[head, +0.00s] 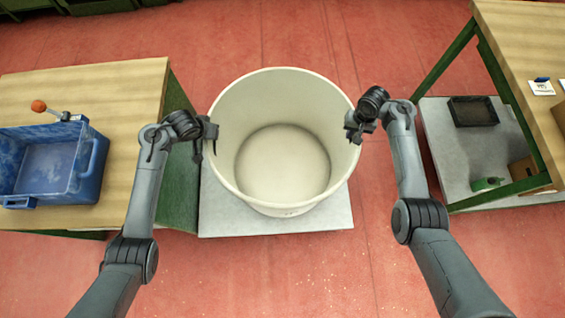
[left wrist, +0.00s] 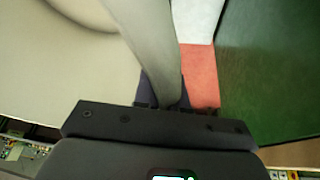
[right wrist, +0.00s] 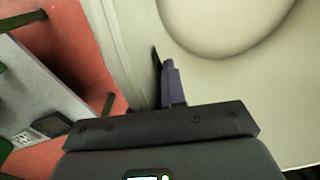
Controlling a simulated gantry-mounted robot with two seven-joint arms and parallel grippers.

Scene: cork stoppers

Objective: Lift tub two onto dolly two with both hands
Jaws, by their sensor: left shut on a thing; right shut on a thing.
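A large round cream tub (head: 284,208), open and empty, stands upright in the middle of the head view. Beneath it shows a flat light-grey platform (head: 225,222), which may be the dolly; I cannot tell whether the tub touches it. No number is readable on either. My left gripper (head: 212,138) is shut on the tub's left rim, and the rim runs between its fingers in the left wrist view (left wrist: 160,92). My right gripper (head: 354,130) is shut on the tub's right rim; the tub wall fills much of the right wrist view (right wrist: 200,85).
A wooden table (head: 120,85) with a blue crate (head: 92,160) stands close on the left. On the right is another wooden table (head: 520,40) with a grey lower shelf (head: 450,150) holding a dark tray (head: 473,111). Red floor (head: 300,35) is clear behind the tub.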

